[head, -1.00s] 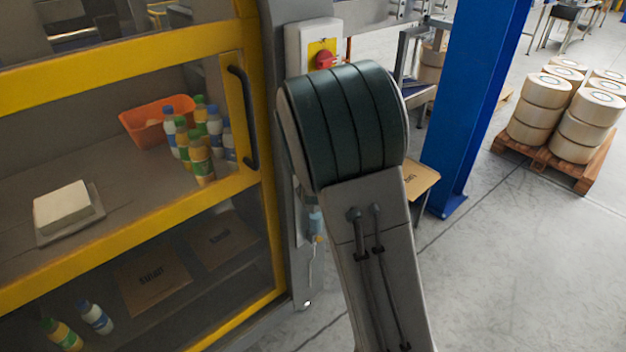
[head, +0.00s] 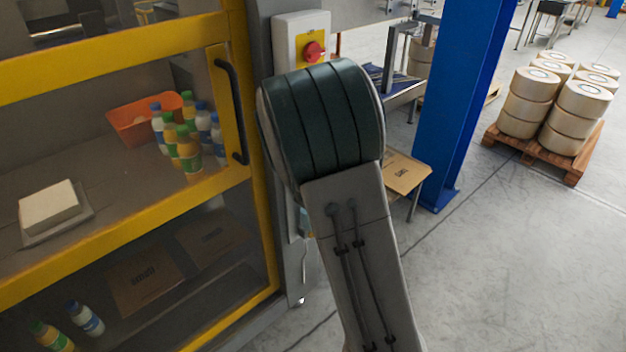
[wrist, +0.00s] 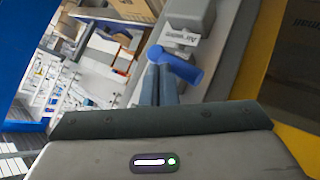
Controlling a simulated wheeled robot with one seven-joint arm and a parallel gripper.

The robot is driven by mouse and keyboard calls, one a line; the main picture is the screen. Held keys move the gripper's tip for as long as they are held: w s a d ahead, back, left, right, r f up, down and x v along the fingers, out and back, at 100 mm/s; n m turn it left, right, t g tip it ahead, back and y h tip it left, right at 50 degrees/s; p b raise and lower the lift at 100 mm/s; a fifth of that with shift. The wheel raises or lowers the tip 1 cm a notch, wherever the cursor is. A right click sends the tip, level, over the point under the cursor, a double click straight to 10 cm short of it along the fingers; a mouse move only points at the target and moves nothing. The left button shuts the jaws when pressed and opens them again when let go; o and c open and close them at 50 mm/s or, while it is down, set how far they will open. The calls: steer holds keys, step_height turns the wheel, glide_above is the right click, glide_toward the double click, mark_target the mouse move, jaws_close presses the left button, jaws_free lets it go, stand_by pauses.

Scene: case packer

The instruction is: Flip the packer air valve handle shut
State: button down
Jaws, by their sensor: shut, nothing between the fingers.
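The blue valve handle (wrist: 183,67) shows in the wrist view, slanting down to the right below a white label (wrist: 180,37) on the grey machine post. My gripper (wrist: 161,72) is shut and empty. Its fingertips overlap the handle's left part in the picture; I cannot tell whether they touch it. The valve body is mostly hidden behind the fingers and handle.
A red knob (head: 313,51) on a yellow plate sits on the post above my arm. The yellow-framed machine door has a black handle (head: 232,112). A blue column (head: 463,100) stands to the right. Open floor lies beyond, with a pallet (head: 570,160) of rolls.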

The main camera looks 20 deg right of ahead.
steer(key=p+v, duration=0.5)
steer(key=v, duration=0.7)
steer(key=shift+s+d+f, duration=0.25)
steer(key=shift+s+f, duration=0.05)
steer(key=shift+s, duration=0.2)
